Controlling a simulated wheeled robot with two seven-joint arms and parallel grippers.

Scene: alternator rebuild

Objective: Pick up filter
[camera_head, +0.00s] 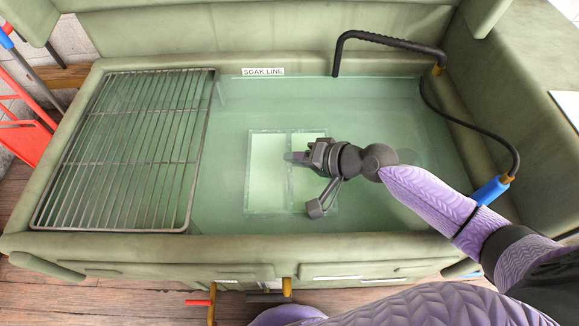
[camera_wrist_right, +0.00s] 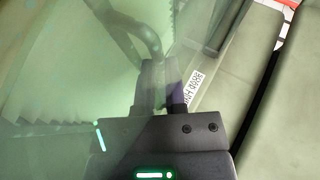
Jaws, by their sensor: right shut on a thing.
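My right gripper (camera_head: 304,157) reaches in from the right and hangs over the middle of the soak tank. It is shut on a small purple-grey piece (camera_head: 293,157), seemingly the filter, at its tips. Its shape is mostly hidden by the jaws. In the right wrist view, the gripper (camera_wrist_right: 164,90) has a purple-tinted piece between its fingers, dim and hazy. Below it in the head view, a pale framed panel in two halves (camera_head: 266,175) shows through the water; the arm covers part of it. My left gripper is not in view.
The tank of greenish water (camera_head: 225,200) has a raised rim. A wire rack (camera_head: 125,150) covers its left end. A black hose spout (camera_head: 390,42) arches over the back right. A "SOAK LINE" label (camera_head: 263,71) is on the back edge. The water left of the gripper is clear.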

